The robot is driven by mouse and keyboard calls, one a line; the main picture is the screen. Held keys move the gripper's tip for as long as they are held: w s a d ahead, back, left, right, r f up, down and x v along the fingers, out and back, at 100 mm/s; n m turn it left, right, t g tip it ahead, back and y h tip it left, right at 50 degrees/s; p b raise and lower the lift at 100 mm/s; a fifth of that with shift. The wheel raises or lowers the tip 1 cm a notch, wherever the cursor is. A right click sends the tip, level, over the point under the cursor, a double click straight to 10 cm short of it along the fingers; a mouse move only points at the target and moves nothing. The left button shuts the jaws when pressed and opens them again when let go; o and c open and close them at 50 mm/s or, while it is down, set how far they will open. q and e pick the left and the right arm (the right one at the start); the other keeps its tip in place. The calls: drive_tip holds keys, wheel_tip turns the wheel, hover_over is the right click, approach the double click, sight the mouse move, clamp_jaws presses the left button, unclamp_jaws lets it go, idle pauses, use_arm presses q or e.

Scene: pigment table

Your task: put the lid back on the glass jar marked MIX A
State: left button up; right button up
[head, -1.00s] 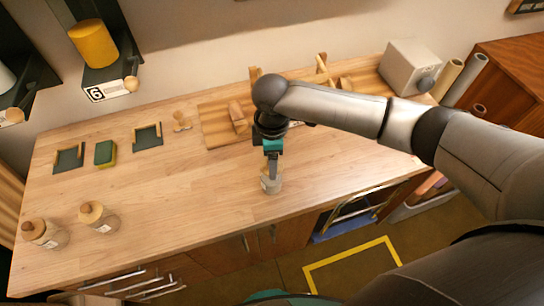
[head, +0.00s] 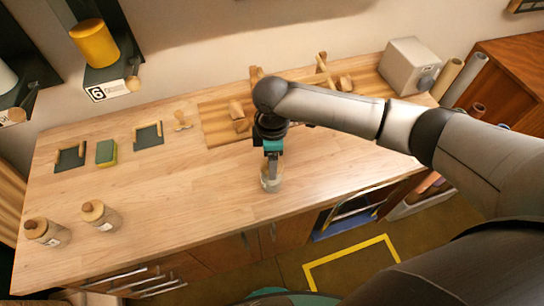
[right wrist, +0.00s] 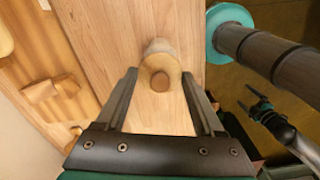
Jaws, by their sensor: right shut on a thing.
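A small glass jar (head: 271,183) stands near the front edge of the wooden worktop; its label is not readable. My right gripper (head: 272,178) points down at the jar's top. In the right wrist view, a round wooden lid (right wrist: 160,67) with a knob (right wrist: 160,82) sits between the fingertips of this gripper (right wrist: 159,74), which is shut on it. The lid is over the jar's mouth; I cannot tell whether it is fully seated. My left gripper (right wrist: 258,104) shows small at the right of the wrist view, fingers apart, away from the worktop.
Two lidded jars (head: 47,232) (head: 101,216) stand at the left of the worktop (head: 180,190). A green-yellow sponge (head: 106,153) and dark trays (head: 148,135) lie farther back. A grey box (head: 408,65) stands back right. The worktop between the left jars and my gripper is clear.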

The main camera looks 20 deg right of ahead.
drive_tip(key=shift+p, duration=0.4)
idle(0.5)
drive_tip(key=o, duration=1.4)
drive_tip(key=shift+o, duration=0.2)
wheel_tip(320, 180, up, 2)
drive_tip(key=p, duration=0.3)
drive_tip(key=shift+r, duration=0.25)
drive_tip(key=shift+r+p, duration=0.55)
drive_tip(key=shift+r, duration=1.7)
clamp_jaws()
